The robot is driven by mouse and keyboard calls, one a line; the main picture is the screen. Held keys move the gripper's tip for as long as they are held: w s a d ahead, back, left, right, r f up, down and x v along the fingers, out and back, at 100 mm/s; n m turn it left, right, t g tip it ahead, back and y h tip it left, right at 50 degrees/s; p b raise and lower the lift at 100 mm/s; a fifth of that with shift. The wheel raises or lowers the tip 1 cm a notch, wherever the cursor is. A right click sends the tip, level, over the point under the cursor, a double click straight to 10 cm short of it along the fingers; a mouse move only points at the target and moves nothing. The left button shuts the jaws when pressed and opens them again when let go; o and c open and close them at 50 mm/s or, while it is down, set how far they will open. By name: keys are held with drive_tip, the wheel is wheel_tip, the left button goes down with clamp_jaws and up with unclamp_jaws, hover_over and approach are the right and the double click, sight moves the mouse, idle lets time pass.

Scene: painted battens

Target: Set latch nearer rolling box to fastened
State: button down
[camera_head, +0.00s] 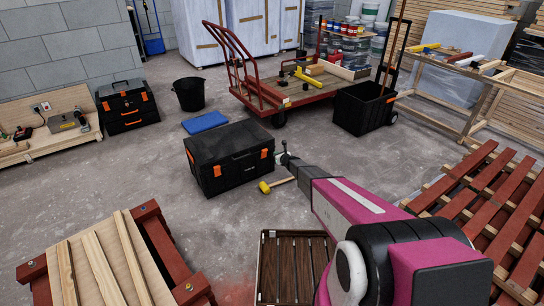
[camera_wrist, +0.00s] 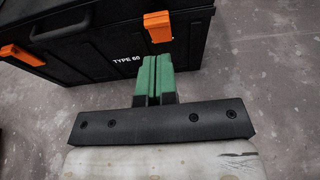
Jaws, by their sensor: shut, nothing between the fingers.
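A black toolbox (camera_head: 228,150) with two orange latches stands on the floor. Its right latch (camera_head: 264,153) is the one nearer the black rolling box (camera_head: 362,109), which has a tall pull handle. Its left latch (camera_head: 217,170) is farther away. In the wrist view the right latch (camera_wrist: 157,27) sits just beyond my fingertips, and the left latch (camera_wrist: 22,55) is at the far left. I cannot tell surely whether the right latch is raised or flat. My gripper (camera_head: 283,153), with green fingers (camera_wrist: 156,62), is shut and empty, just off the toolbox front; contact is unclear.
A yellow-headed mallet (camera_head: 266,187) lies on the floor by the toolbox. A blue lid (camera_head: 205,122) lies behind it. A red cart (camera_head: 290,95) stands farther back. A slatted dark crate (camera_head: 292,268) is below my arm, and red battens (camera_head: 470,195) lie at right.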

drive_tip(key=shift+s+d+r, duration=0.75)
drive_tip(key=shift+s+r, duration=0.15)
drive_tip(key=shift+s, duration=0.15)
